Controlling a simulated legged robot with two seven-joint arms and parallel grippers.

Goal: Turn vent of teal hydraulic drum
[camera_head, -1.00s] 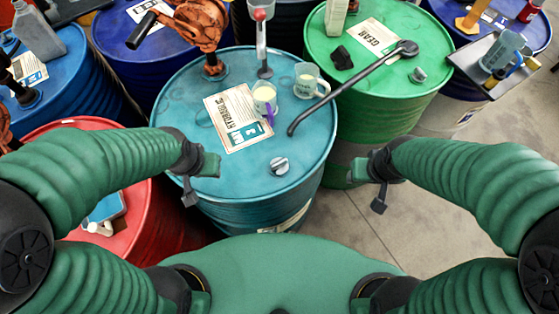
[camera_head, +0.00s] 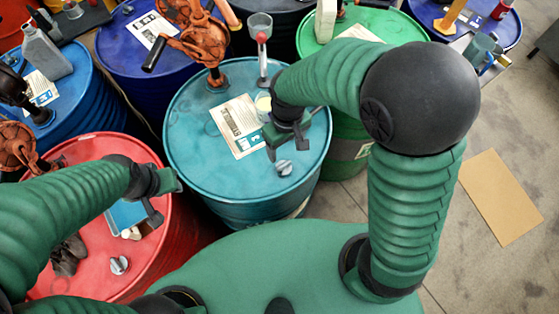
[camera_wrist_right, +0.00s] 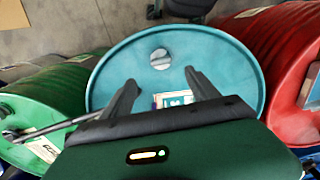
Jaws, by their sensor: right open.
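The teal drum (camera_head: 193,118) stands upright in the middle of the head view, and its lid also fills the centre of the right wrist view (camera_wrist_right: 220,60). Its vent, a small grey round cap with a raised grip bar (camera_head: 284,167), sits near the lid's front edge. The vent shows clearly in the right wrist view (camera_wrist_right: 160,60). My right gripper (camera_head: 288,150) is over the lid, just behind the vent. In the wrist view its fingers (camera_wrist_right: 160,82) are spread, with the vent beyond the tips, apart from them. My left gripper (camera_head: 166,198) is over the red drum's right side; its jaw gap is unclear.
A label sheet (camera_head: 237,125) lies on the teal lid, and a mug (camera_head: 263,103) is partly hidden by my right arm. An orange hand pump (camera_head: 195,45) rises at the back. A red drum (camera_head: 85,165) stands left, a green drum (camera_head: 310,38) behind right. A cardboard sheet (camera_head: 500,197) lies on the floor.

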